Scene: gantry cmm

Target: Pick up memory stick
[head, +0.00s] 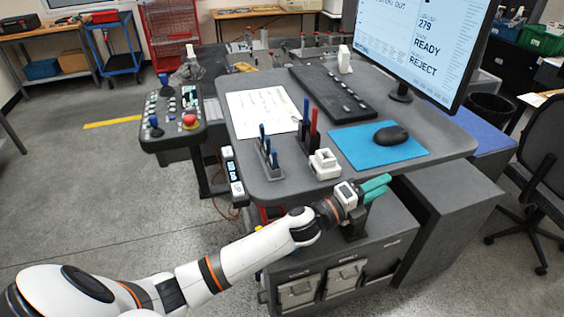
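I cannot make out a memory stick for certain in the head view. My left gripper (386,184) has two teal fingers and is low beside the desk's front edge, above the dark grey cabinet. The fingers lie close together at this angle, and whether there is a gap between them is unclear. Nothing is visibly held. The grey desk (262,184) carries a white blocky part (324,163) near its front edge, to the left of the gripper. My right gripper is not in view.
On the desk are a blue mat (350,150) with a black mouse (391,135), a keyboard (333,95), a paper sheet (262,110), holders with blue and red pens, and a monitor (420,45). A control panel (172,118) stands left. Open floor lies farther left.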

